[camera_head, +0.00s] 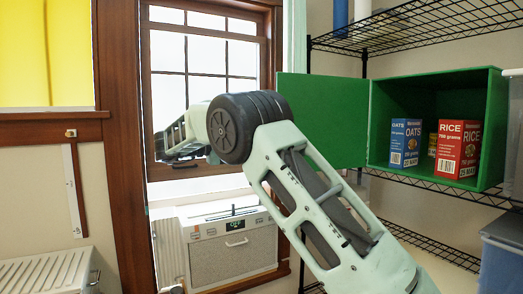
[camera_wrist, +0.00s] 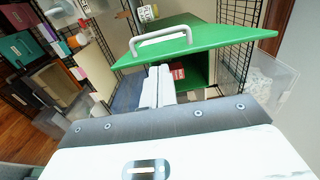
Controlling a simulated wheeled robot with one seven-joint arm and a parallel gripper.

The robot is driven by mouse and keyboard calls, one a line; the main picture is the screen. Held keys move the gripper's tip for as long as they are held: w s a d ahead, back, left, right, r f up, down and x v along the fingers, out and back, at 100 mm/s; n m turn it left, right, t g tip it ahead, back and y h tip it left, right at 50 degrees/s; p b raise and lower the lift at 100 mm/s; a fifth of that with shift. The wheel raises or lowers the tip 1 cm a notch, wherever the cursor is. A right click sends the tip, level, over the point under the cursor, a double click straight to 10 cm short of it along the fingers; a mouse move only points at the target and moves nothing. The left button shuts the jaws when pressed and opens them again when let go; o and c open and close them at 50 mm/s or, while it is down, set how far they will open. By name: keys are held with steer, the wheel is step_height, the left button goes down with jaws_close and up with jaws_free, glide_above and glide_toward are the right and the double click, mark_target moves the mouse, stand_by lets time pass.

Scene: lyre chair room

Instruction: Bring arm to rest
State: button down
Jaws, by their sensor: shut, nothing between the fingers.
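My arm crosses the middle of the head view, raised and bent in front of the window. In the wrist view my gripper (camera_wrist: 159,72) shows as two pale fingers pressed together, with nothing between them. The fingers point toward the green cabinet. In the head view most of the gripper is hidden or hard to make out behind the arm's dark joint.
The green cabinet (camera_head: 439,75) stands on a black wire shelf (camera_head: 425,186), its door (camera_head: 335,115) swung open to the left. A blue oats box (camera_head: 405,143) and a red rice box (camera_head: 458,148) stand inside. The door's grey handle (camera_wrist: 160,42) shows in the wrist view.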

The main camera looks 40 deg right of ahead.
steer(key=b+v, duration=0.1)
steer(key=v, duration=0.3)
steer(key=shift+w+a, duration=0.1)
steer(key=shift+a, duration=0.25)
